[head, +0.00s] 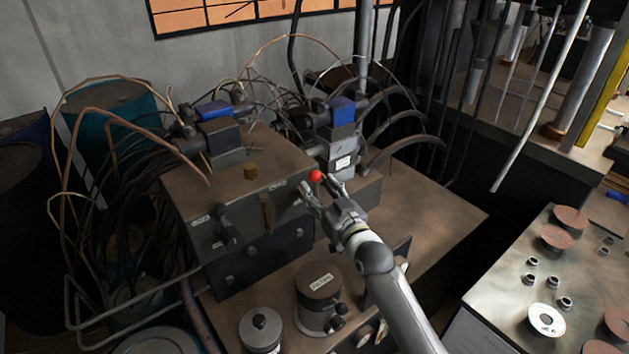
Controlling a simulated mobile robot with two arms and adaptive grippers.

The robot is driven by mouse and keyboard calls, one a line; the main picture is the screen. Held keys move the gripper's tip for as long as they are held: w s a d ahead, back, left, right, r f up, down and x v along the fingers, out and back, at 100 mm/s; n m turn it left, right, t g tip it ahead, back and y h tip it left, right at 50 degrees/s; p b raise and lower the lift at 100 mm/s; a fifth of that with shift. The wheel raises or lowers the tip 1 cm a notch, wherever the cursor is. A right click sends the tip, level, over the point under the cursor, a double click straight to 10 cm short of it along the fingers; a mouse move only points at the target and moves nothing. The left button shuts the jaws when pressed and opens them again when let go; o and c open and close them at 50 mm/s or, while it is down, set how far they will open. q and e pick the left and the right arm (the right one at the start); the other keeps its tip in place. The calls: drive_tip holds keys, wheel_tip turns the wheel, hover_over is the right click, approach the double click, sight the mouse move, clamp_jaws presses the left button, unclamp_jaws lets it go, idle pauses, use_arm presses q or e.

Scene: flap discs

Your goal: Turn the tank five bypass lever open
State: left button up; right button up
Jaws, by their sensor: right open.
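A lever with a red ball knob (316,176) is at the front right top edge of a brown metal box (240,182). My right gripper (319,184) is open, with its fingers on either side of the area just below the red knob. I cannot tell whether the fingers touch the lever, and the gripper hides part of it. A black-handled lever (224,225) is on the left of the box's front. The small labels on the box are too small to read, so I cannot tell which lever is tank five's. My left gripper is not in view.
A bench (490,290) with discs and small nuts is at right. Copper tubes (75,150) bend around the left.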

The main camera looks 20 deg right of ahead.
sight(315, 184)
drive_tip(key=shift+w+a, duration=0.15)
drive_tip(key=shift+w, duration=0.65)
drive_tip(key=shift+w+a, duration=0.1)
drive_tip(key=shift+w, duration=0.65)
clamp_jaws()
